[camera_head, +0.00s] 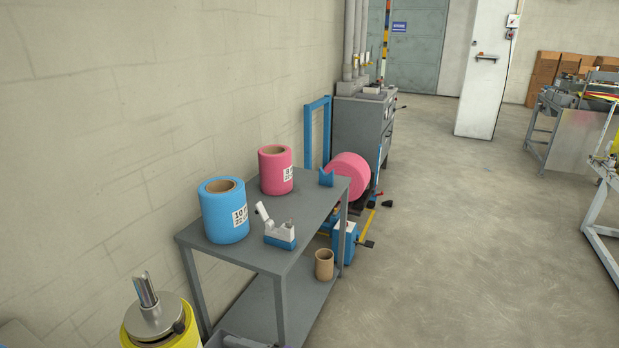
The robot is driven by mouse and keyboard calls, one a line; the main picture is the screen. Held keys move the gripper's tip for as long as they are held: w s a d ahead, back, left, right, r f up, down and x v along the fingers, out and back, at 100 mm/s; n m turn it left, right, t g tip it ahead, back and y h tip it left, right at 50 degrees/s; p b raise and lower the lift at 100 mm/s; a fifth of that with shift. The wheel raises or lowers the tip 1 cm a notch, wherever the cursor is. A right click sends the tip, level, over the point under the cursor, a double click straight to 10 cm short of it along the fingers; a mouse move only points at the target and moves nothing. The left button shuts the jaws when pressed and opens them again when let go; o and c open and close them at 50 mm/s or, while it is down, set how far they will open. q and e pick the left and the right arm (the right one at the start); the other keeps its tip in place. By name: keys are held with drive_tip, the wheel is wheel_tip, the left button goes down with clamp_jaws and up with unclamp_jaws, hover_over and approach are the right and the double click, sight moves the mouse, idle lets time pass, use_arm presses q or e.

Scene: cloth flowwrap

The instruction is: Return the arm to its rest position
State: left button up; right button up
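Neither of my grippers shows in the head view, and I cannot make out either arm. The task names no object other than the arm. A small grey shape at the bottom edge is too cut off to identify. A grey two-level table (264,258) stands against the wall. On its top are a blue roll (226,222), a pink roll (275,172) and a small white and blue tool (279,233).
A brown cardboard core (324,264) stands on the lower shelf. A yellow roll with a metal spindle (150,312) is at bottom left. A larger pink roll (350,173) sits behind the table. The floor (470,240) to the right is open. A machine (575,130) stands far right.

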use_arm(q)
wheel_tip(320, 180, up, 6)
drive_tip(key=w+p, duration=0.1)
drive_tip(key=p, duration=0.4)
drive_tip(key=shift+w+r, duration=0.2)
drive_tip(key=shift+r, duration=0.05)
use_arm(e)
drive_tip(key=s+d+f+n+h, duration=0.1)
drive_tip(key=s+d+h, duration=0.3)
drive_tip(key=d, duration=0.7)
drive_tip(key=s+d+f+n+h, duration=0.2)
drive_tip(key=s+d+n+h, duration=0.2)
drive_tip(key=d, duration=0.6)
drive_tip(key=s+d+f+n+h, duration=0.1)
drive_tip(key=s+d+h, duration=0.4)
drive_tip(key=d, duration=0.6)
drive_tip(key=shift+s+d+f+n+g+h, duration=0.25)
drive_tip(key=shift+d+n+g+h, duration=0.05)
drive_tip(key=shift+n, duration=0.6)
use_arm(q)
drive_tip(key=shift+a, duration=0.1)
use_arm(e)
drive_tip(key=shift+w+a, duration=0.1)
